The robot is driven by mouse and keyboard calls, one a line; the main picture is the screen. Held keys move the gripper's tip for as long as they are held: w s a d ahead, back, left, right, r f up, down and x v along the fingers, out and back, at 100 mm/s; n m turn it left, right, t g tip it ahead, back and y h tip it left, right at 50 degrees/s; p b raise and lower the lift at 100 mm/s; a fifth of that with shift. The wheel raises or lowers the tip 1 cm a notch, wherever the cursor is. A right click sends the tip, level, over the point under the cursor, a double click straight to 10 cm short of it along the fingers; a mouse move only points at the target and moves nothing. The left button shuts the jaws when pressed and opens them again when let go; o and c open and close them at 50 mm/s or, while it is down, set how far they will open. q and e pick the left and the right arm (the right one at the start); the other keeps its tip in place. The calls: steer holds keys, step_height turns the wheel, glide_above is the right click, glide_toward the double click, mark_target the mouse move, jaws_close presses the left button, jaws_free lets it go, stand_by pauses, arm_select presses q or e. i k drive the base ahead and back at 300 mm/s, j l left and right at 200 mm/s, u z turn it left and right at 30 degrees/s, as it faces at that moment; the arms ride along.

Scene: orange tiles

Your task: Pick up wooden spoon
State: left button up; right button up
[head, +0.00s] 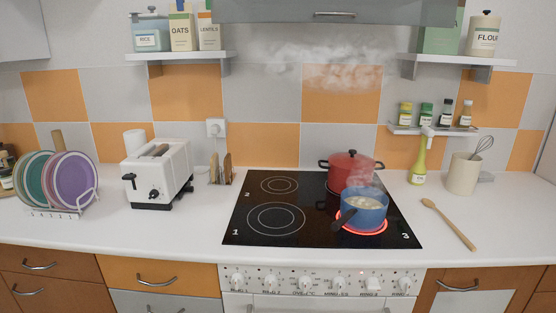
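The wooden spoon (450,225) lies flat on the white counter to the right of the stove. Its bowl end points up and left, toward the stove, and its handle runs down and right toward the counter's front edge. Nothing covers it. Neither of my grippers shows in the head view.
A black cooktop (265,238) fills the middle; its front right ring glows red under a steaming blue pot (367,212). A red pot (352,168) stands behind. A utensil crock (463,174) and oil bottle (418,162) stand behind the spoon. Counter around the spoon is clear.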

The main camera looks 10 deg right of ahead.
mark_target(427, 203)
steer(key=z, duration=1.4)
steer(key=i+l+u, duration=0.1)
steer(key=i+u, duration=0.25)
steer(key=i, duration=0.15)
steer(key=i+l+u, duration=0.3)
steer(key=i, duration=0.2)
